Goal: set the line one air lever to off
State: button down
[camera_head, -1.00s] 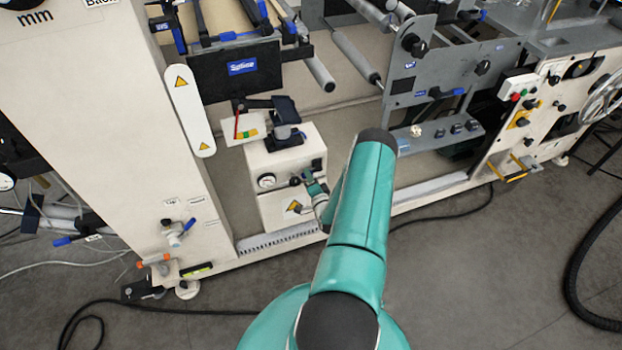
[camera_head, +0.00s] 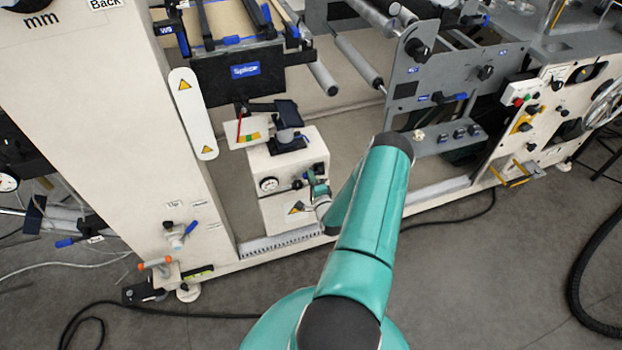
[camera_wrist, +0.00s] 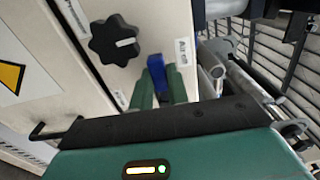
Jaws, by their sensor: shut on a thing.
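The blue lever (camera_wrist: 157,73) sits on the cream box front beside a small white label (camera_wrist: 182,52) that appears to read "Air". In the wrist view my gripper (camera_wrist: 158,90) has its two green fingers on either side of the lever, shut on it. In the head view my gripper (camera_head: 319,188) is at the right side of the low cream box (camera_head: 280,162). The lever is hidden there behind the gripper. The lever's base and exact setting cannot be made out.
A black star knob (camera_wrist: 115,40) is left of the lever in the wrist view. A yellow warning triangle (camera_wrist: 10,76) is at far left. A metal pipe fitting (camera_wrist: 212,62) is close on the right.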

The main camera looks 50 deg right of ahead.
jog(key=c, duration=1.4)
grip_release()
jog(key=shift+o, duration=0.2)
jog(key=v, duration=1.4)
jog(key=shift+w, duration=0.1)
